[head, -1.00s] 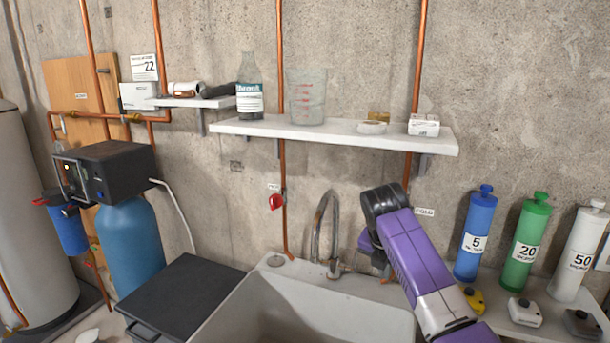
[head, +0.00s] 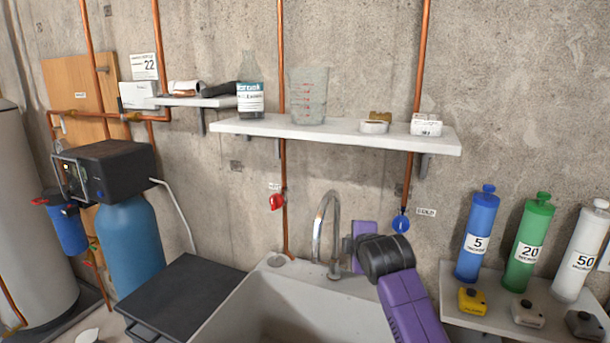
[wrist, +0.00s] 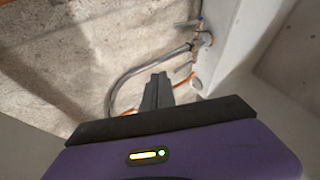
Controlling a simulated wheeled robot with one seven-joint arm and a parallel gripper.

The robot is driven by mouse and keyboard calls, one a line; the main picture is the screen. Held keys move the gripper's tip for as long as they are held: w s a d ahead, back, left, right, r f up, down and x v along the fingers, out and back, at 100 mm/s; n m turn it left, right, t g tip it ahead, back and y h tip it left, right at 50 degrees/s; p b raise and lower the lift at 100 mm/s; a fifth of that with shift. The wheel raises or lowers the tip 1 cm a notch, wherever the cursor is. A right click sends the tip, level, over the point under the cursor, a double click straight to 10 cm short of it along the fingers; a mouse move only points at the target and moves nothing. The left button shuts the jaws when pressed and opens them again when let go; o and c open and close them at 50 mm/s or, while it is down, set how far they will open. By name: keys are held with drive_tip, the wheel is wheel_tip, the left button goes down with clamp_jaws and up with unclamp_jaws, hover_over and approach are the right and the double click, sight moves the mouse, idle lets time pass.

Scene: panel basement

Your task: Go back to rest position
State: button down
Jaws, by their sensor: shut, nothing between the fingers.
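My gripper (wrist: 157,90) shows in the wrist view with its dark fingers together and nothing between them. It points toward the wall and the curved metal faucet (wrist: 130,72). In the head view my purple arm with its black joint reaches over the right side of the white sink (head: 300,312), just right of the faucet (head: 320,228). The fingertips are hidden behind the arm in the head view.
A blue valve handle (head: 401,222) and a red one (head: 277,202) are on copper pipes. A wall shelf (head: 330,135) holds a bottle (head: 250,90) and beaker (head: 309,95). Filter cartridges (head: 476,234) stand right of the sink. A black lid (head: 185,300) lies left.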

drive_tip(key=s+f+m+t+y, duration=0.15)
drive_tip(key=s+f+m, duration=0.4)
drive_tip(key=s, duration=0.55)
drive_tip(key=s+f+m+t, duration=0.35)
drive_tip(key=s+m, duration=0.25)
drive_tip(key=s, duration=0.5)
drive_tip(key=s+d+m+g, duration=0.1)
drive_tip(key=s+d+m, duration=0.1)
drive_tip(key=s, duration=1.2)
drive_tip(key=s+d+m+g+h, duration=0.1)
drive_tip(key=s+d+m, duration=0.1)
drive_tip(key=s, duration=1.2)
drive_tip(key=s+d+m+g+h, duration=0.1)
drive_tip(key=s+d, duration=0.3)
drive_tip(key=s, duration=1.1)
drive_tip(key=shift+f+m, duration=0.4)
drive_tip(key=shift+m, duration=0.35)
